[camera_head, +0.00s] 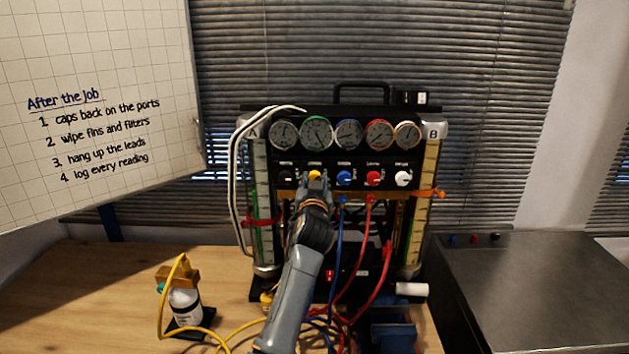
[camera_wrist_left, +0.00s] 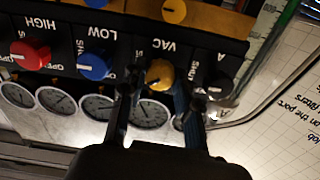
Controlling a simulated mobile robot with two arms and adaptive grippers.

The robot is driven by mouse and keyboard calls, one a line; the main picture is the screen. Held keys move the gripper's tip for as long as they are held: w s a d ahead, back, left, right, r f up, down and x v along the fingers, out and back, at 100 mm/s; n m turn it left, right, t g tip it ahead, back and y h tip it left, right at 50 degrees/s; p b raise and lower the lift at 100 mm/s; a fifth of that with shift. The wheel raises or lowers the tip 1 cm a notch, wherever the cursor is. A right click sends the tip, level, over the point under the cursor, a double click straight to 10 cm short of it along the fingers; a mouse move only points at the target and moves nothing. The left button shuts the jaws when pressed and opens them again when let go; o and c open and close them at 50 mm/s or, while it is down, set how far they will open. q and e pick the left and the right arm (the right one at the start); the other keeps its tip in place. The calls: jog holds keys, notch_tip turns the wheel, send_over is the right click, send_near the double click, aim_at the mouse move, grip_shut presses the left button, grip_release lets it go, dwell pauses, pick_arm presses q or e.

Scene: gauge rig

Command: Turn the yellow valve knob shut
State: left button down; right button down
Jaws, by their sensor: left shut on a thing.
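The yellow valve knob (camera_head: 315,174) is on the front of the black gauge rig (camera_head: 340,110), second from the left in a row of knobs. In the left wrist view, which shows the rig upside down, the yellow knob (camera_wrist_left: 160,74) is beside the "VAC" label. My left gripper (camera_head: 316,182) reaches up to it from below and covers part of it in the head view. In the wrist view the left gripper's fingers (camera_wrist_left: 155,82) stand on either side of the knob and are shut on it. My right gripper is not in view.
A blue knob (camera_head: 344,178) sits close to the right of the yellow one, with a red knob (camera_head: 373,178) beyond it. A black knob (camera_wrist_left: 218,86) is on its other side. Blue and red hoses (camera_head: 352,290) hang below. A bottle (camera_head: 185,304) stands on the wooden table (camera_head: 60,300).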

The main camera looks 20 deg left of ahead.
pick_arm(q)
jog(key=m, duration=0.1)
jog(key=m+p, duration=0.1)
jog(key=m, duration=0.3)
jog(key=shift+r, duration=0.3)
jog(key=shift+m+p, duration=0.5)
jog(key=shift+m, duration=1)
jog(key=c, duration=1.2)
grip_release()
jog(key=shift+o, duration=1.1)
jog(key=shift+w+f, duration=0.2)
jog(key=shift+f, duration=0.05)
jog(key=shift+s, duration=0.2)
jog(key=v, duration=1.1)
jog(key=shift+s, duration=0.3)
